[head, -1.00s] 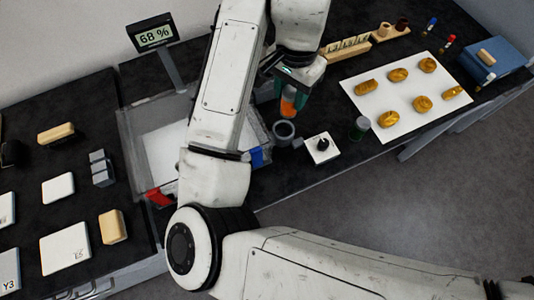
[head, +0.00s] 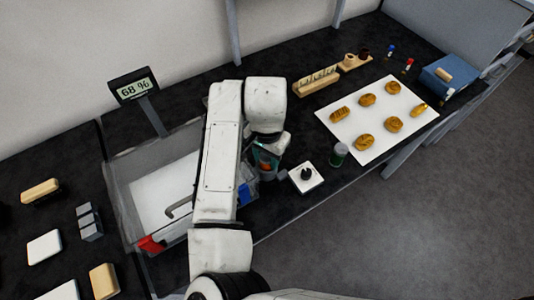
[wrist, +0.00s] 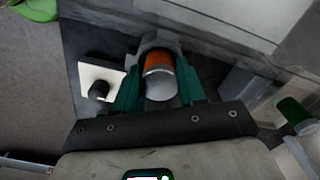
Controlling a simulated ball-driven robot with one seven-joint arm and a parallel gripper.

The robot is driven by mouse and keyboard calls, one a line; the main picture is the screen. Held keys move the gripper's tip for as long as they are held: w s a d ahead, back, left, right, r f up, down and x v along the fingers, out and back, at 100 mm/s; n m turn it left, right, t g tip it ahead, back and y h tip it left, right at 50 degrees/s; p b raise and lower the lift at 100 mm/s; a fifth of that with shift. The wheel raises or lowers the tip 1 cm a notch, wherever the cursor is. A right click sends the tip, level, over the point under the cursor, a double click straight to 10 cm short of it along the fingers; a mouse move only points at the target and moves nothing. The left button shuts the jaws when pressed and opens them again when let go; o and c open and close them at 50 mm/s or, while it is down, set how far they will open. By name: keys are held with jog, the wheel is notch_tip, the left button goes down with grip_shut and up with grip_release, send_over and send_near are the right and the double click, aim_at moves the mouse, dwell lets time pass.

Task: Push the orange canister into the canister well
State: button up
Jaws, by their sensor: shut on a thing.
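The orange canister (wrist: 158,60) has a silver end cap facing the wrist camera. My gripper (wrist: 161,72) is shut on it, with a green finger on each side. The grey ring of the canister well (wrist: 155,40) shows around the far end of the canister in the wrist view. In the head view my gripper (head: 267,158) is low over the well (head: 267,176), and only a small orange patch of the canister (head: 264,168) shows. The canister's far end is at or inside the well's mouth; how deep it sits is hidden.
A white plate with a black knob (head: 306,177) is just right of the well. A dark green-topped jar (head: 338,154) stands farther right. A white sheet with several golden pieces (head: 380,145) lies beyond. A clear tray (head: 120,195) is left, partly behind my arm.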

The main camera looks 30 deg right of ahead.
jog(key=shift+f, duration=0.2)
jog(key=o, duration=1.1)
jog(key=shift+r, duration=0.1)
jog(key=shift+c, duration=0.2)
notch_tip(320, 180, up, 12)
jog(key=b, duration=0.1)
jog(key=shift+r, duration=0.15)
